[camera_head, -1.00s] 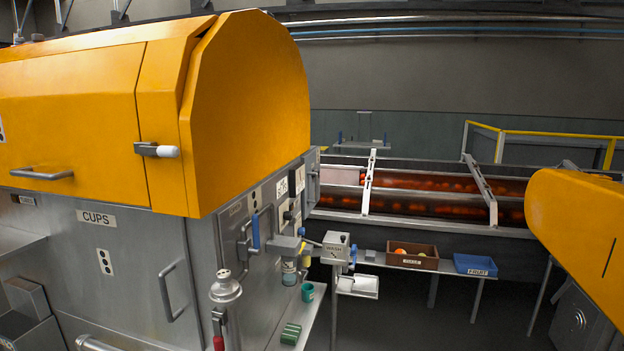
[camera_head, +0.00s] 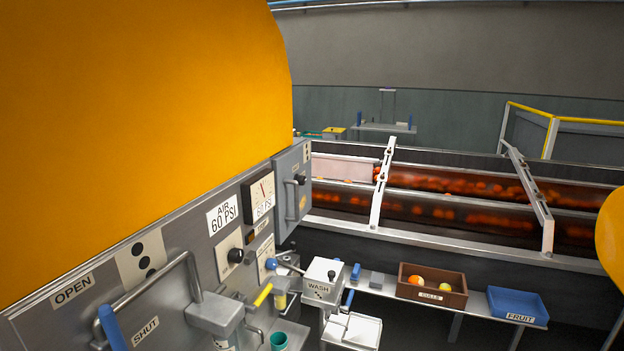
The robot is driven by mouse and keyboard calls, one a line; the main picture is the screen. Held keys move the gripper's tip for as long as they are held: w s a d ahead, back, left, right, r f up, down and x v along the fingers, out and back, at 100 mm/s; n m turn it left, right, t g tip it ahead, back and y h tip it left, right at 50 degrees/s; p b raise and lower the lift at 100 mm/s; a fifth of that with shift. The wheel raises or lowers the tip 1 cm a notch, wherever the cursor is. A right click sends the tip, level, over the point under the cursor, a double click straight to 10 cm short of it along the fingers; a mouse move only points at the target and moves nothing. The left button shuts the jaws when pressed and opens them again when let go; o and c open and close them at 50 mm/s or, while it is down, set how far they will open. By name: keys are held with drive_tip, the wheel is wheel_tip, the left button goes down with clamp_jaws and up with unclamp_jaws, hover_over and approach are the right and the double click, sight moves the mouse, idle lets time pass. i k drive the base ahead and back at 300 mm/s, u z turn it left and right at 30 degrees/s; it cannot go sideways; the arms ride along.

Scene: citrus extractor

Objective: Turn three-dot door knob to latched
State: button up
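A small grey door (camera_head: 281,211) is on the far end of the machine's panel in the head view, seen at a steep angle. It has a black knob (camera_head: 300,180), a bar handle (camera_head: 290,202) and a small dotted label (camera_head: 307,153) in its upper corner. The dots are too small to count surely. The door looks closed; which way the knob is turned cannot be told. A larger plate with black dots (camera_head: 139,258) sits nearer, above the bent lever. My gripper is not in view.
A bent lever with a blue grip (camera_head: 112,327) sticks out at lower left, between OPEN and SHUT labels. Another black knob (camera_head: 235,255) is below the AIR label (camera_head: 222,214). A WASH box (camera_head: 323,277), culls crate (camera_head: 432,298) and blue fruit tray (camera_head: 517,318) stand right.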

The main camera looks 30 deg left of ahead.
sight(302, 179)
drive_tip(key=z, duration=0.05)
drive_tip(key=i, duration=0.15)
drive_tip(key=u, duration=1.25)
drive_tip(key=k, duration=0.5)
drive_tip(key=z, duration=0.65)
drive_tip(key=i, duration=1.3)
drive_tip(key=u, duration=0.85)
